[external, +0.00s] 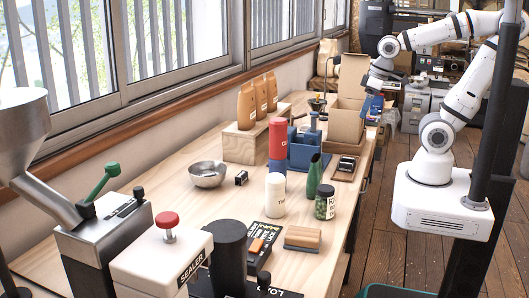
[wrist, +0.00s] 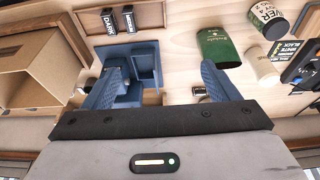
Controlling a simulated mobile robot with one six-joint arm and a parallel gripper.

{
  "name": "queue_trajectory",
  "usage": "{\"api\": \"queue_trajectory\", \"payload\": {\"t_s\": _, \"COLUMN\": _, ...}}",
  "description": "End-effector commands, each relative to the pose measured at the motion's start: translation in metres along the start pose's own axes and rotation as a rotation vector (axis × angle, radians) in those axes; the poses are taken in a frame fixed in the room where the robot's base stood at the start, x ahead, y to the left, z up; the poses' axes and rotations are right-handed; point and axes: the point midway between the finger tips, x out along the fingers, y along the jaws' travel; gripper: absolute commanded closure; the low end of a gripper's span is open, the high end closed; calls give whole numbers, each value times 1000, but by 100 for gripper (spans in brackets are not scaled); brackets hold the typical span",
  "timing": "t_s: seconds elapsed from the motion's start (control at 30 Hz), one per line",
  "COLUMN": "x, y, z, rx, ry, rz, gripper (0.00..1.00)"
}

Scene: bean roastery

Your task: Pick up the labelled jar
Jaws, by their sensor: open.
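The labelled jar (external: 325,203) stands upright near the table's right edge, with a white label and green contents. In the wrist view the jar (wrist: 268,18) is at the top right, partly cut off, with part of its label text showing. My gripper (external: 367,101) is high beside the open cardboard box, well behind the jar. In the wrist view its blue fingers (wrist: 162,70) are apart. No object is held between them; a blue holder (wrist: 140,68) shows in the gap, farther off.
A green pouch (external: 314,175) and a white canister (external: 275,195) stand close to the jar. The blue holder (external: 306,152) and cardboard box (external: 347,115) are farther back. A small dark tray (external: 345,168) lies near the edge. A wooden block (external: 303,238) lies in front.

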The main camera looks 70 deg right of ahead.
Motion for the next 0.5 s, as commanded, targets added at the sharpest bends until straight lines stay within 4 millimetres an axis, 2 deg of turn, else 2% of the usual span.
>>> {"api": "queue_trajectory", "payload": {"t_s": 0.17, "x": 5, "y": -6, "z": -4, "rx": -9, "ry": -9, "rz": -5, "gripper": 19}}
{"api": "queue_trajectory", "payload": {"t_s": 0.27, "x": 17, "y": -24, "z": -16, "rx": -28, "ry": -28, "rz": -17, "gripper": 19}}
{"api": "queue_trajectory", "payload": {"t_s": 0.37, "x": 37, "y": -56, "z": -32, "rx": -59, "ry": -58, "rz": -31, "gripper": 19}}
{"api": "queue_trajectory", "payload": {"t_s": 0.5, "x": 72, "y": -119, "z": -46, "rx": -104, "ry": -102, "rz": -44, "gripper": 19}}
